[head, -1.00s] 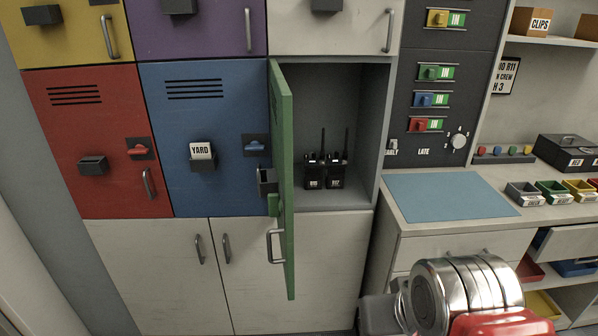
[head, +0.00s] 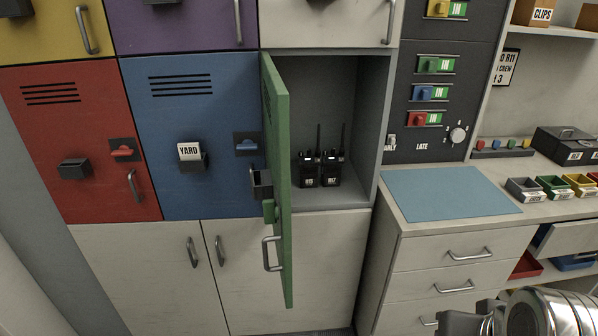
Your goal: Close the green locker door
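The green locker door (head: 285,185) stands open, swung out toward me and seen nearly edge-on. Its hinge side is at the left of the locker opening, against the blue locker. A grey bar handle (head: 270,254) and a dark card holder (head: 262,184) show on its left-facing side. Inside the open locker (head: 345,110) stand handheld radios (head: 320,169) with antennas. Part of my arm shows at the bottom right corner, well to the right of the door. My gripper's fingers are not in view.
A blue locker (head: 190,125) with a YARD card and a red locker (head: 75,140) are shut at the left. A counter with a blue mat (head: 450,194) and drawers (head: 455,255) stands at the right. An open drawer juts out at far right.

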